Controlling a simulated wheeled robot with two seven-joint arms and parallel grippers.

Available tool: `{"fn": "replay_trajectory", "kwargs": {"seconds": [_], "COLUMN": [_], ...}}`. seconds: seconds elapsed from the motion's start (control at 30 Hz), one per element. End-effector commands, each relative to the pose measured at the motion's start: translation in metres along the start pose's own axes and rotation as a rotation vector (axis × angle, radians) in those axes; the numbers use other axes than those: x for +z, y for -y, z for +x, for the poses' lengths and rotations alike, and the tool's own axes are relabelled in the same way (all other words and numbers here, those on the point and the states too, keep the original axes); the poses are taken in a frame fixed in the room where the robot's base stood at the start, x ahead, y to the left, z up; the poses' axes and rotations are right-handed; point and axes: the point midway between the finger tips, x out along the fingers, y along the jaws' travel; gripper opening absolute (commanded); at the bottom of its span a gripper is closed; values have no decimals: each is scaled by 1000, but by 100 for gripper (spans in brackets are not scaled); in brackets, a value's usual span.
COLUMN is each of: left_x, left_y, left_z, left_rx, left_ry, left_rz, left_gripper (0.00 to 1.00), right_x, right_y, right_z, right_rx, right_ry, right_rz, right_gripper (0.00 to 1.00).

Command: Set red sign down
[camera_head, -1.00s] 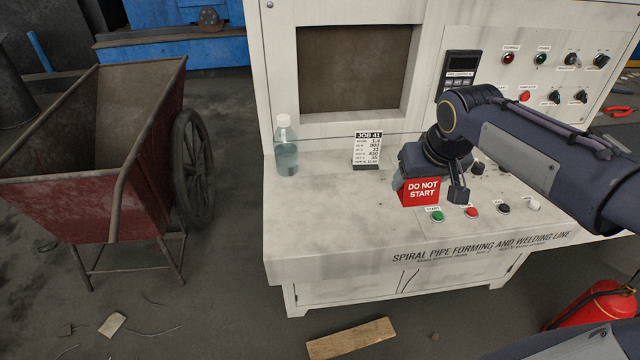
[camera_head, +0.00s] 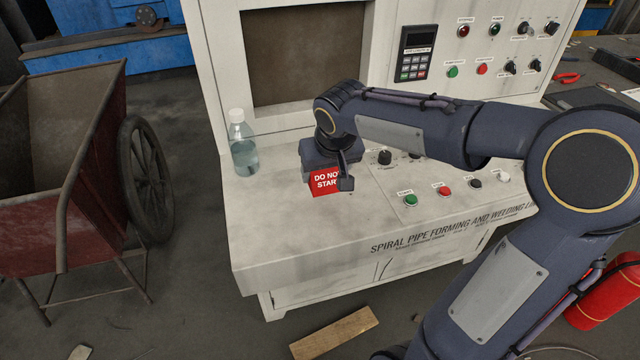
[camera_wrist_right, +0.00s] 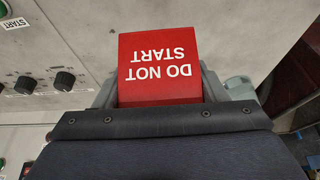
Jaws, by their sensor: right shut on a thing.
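The red sign (camera_head: 323,184) with white "DO NOT START" lettering is at my right gripper (camera_head: 330,183), over the left-middle part of the white console's desk (camera_head: 290,235). In the right wrist view the sign (camera_wrist_right: 158,68) stands between the fingers, its lettering upside down. My right gripper is shut on it. One finger covers the sign's right edge in the head view. I cannot tell whether the sign's bottom touches the desk. My left gripper is not in view.
A clear bottle (camera_head: 242,145) stands left of the sign. The green button (camera_head: 410,200), red button (camera_head: 444,190) and knobs lie to the right. The desk's front left is clear. A red cart (camera_head: 60,215) stands left of the console.

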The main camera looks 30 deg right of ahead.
Motion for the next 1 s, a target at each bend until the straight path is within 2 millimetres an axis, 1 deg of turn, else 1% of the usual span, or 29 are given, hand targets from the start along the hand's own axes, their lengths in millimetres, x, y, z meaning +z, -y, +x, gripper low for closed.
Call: {"fn": "replay_trajectory", "kwargs": {"seconds": [0.17, 0.23, 0.4, 0.47, 0.67, 0.8, 0.83, 0.97, 1.0], "left_x": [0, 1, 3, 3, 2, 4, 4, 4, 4], "left_y": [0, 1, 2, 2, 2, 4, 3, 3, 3], "left_z": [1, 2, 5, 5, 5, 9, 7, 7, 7], "left_rx": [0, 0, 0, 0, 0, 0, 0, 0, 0], "left_ry": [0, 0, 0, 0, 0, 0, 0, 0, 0], "left_rz": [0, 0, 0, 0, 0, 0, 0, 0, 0], "left_gripper": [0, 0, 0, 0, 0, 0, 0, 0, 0], "right_x": [-1, 0, 10, 11, 10, 12, 12, 11, 11], "right_y": [6, 11, 9, 10, 10, 10, 10, 10, 10], "right_z": [10, 18, 41, 44, 43, 47, 46, 45, 45], "right_rx": [-1, -1, 0, -1, -2, -1, -1, -1, -1], "right_ry": [0, 2, 2, 0, -2, -1, -1, -1, -1], "right_rz": [-1, -4, -1, 0, 0, 0, 0, 0, 0], "right_gripper": [43, 43, 43, 43, 43, 43, 69, 86, 87]}}
